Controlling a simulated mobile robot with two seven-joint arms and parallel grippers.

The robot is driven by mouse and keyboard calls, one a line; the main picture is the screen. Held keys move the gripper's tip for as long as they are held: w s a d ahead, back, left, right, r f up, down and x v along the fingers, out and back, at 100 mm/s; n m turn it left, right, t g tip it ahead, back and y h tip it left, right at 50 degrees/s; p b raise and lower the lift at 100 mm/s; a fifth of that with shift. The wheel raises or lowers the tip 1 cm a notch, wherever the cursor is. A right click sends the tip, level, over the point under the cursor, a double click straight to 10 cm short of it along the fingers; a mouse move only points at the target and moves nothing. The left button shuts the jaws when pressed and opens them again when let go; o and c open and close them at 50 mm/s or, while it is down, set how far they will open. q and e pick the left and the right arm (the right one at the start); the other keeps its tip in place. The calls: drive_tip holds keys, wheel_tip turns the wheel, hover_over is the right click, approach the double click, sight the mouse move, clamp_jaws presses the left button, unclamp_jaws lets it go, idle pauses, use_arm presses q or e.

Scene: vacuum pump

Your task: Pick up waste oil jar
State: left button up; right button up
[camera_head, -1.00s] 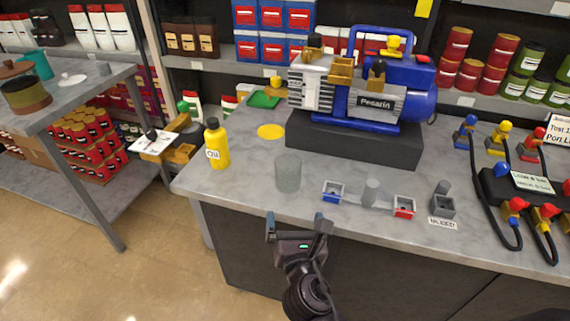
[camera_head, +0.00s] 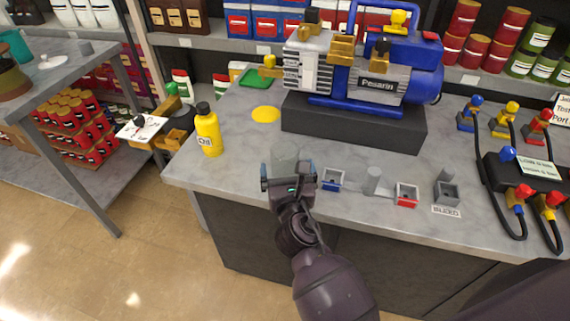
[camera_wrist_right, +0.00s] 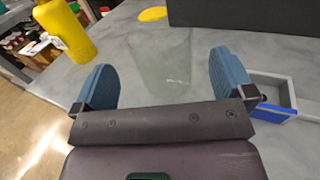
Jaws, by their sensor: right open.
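The waste oil jar is a clear, empty-looking glass cylinder (camera_head: 285,157) standing upright near the front edge of the grey counter. In the right wrist view the jar (camera_wrist_right: 162,60) stands ahead of and between the two blue finger pads. My right gripper (camera_head: 288,176) is open at the counter's front edge, just in front of the jar, with nothing held. Its fingers also show in the right wrist view (camera_wrist_right: 163,82). The gripper hides the jar's lower part in the head view. My left gripper is not in view.
A yellow oil bottle (camera_head: 208,132) stands left of the jar. A small blue-and-grey tray (camera_head: 333,180) sits close on the right, then a grey post (camera_head: 372,180) and a red tray (camera_head: 406,195). The blue vacuum pump (camera_head: 375,75) stands on a dark block behind.

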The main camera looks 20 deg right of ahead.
drive_tip(key=shift+w+d, duration=0.25)
drive_tip(key=shift+w, duration=0.9)
drive_tip(key=shift+w+d, duration=0.25)
drive_tip(key=shift+w, duration=0.9)
drive_tip(key=shift+r, duration=0.1)
drive_tip(key=c, duration=1.1)
